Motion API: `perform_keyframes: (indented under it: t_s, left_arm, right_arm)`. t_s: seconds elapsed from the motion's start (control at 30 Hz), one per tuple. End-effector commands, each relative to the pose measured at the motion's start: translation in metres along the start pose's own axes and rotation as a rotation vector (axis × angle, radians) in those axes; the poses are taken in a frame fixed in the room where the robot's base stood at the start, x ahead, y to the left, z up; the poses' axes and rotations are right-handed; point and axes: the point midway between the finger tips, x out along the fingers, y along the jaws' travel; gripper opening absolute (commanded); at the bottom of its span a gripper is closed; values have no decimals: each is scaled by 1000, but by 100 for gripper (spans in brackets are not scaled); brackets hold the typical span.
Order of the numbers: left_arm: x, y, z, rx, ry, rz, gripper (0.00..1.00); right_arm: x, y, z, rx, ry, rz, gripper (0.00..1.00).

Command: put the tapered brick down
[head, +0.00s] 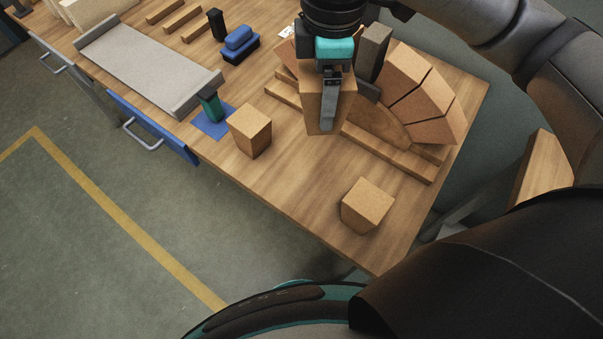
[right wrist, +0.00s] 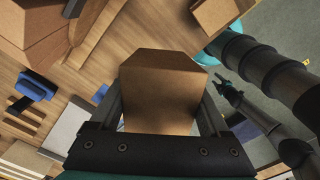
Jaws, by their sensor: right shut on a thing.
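My right gripper (head: 329,108) comes in from the top of the head view. It is shut on a tan tapered brick (head: 312,100), which appears held above the wooden arch form (head: 375,128). The brick fills the middle of the right wrist view (right wrist: 160,95), between the two fingers. Whether its underside touches anything is hidden. Tan wedge bricks (head: 425,95) stand along the right side of the form; others show partly behind the gripper. A dark forked shape in the right wrist view, seemingly my left gripper (right wrist: 229,92), is too small to read.
Two loose tan bricks stand on the wooden table, one (head: 250,131) near its left edge and one (head: 367,205) near the front corner. A grey block (head: 374,52) stands behind the gripper.

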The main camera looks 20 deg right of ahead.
Motion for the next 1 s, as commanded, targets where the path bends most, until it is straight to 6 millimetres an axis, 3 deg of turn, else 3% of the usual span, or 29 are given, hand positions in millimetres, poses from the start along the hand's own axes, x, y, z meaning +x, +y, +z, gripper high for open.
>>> perform_keyframes:
  t_s: [1.0]
  left_arm:
    - [-14, 2, 2, 4, -5, 3, 50]
  right_arm:
    - [-2, -4, -27, -1864, -3, 2, 3]
